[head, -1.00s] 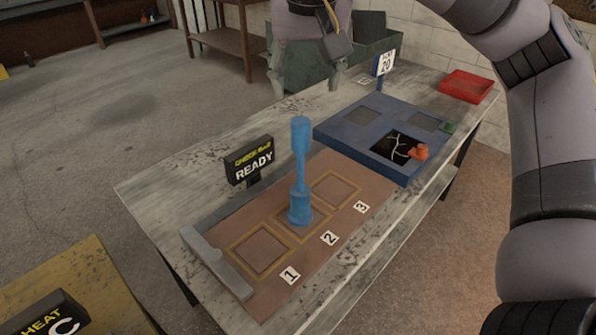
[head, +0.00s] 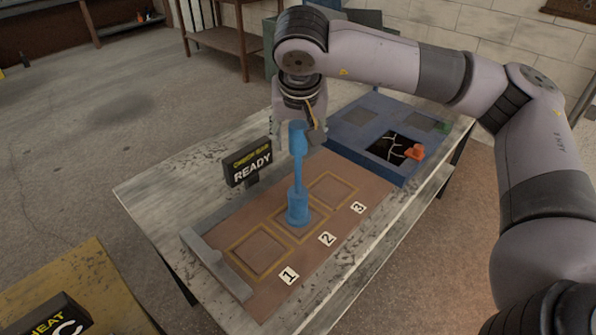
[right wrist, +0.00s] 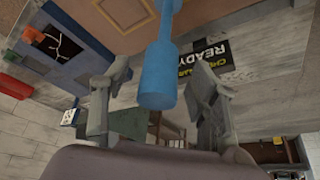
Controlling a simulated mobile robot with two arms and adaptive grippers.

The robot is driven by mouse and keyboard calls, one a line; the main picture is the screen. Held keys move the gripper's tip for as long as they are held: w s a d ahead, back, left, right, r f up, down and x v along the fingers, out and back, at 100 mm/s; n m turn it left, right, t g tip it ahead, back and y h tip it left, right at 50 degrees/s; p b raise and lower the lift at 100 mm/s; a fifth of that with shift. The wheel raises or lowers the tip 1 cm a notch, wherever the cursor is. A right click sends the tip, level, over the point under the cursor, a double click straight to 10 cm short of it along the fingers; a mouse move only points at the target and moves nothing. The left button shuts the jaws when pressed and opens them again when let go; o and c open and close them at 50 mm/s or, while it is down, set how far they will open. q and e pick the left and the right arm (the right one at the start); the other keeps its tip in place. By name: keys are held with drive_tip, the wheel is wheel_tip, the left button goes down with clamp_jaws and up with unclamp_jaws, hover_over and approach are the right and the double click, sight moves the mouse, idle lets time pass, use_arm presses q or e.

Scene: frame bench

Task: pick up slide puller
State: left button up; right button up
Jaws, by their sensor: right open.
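A blue tool (head: 297,176), which I take to be the slide puller, stands upright on square 2 of the brown mat. It has a thick top, a thin shaft and a wide round base. My right gripper (head: 297,132) is open above and around the thick top end. In the right wrist view the blue tool's end (right wrist: 158,88) shows between the two spread fingers (right wrist: 158,80). I cannot tell whether a finger touches it. My left gripper is not in view.
The brown mat (head: 262,290) has numbered squares and a grey bar (head: 217,265) along its left end. A READY sign (head: 247,163) stands close behind the tool. A blue tray (head: 345,147) with an orange piece (head: 415,152) lies to the right.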

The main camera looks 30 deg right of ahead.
drive_tip(key=shift+x, duration=1.05)
clamp_jaws()
drive_tip(key=shift+r, duration=0.15)
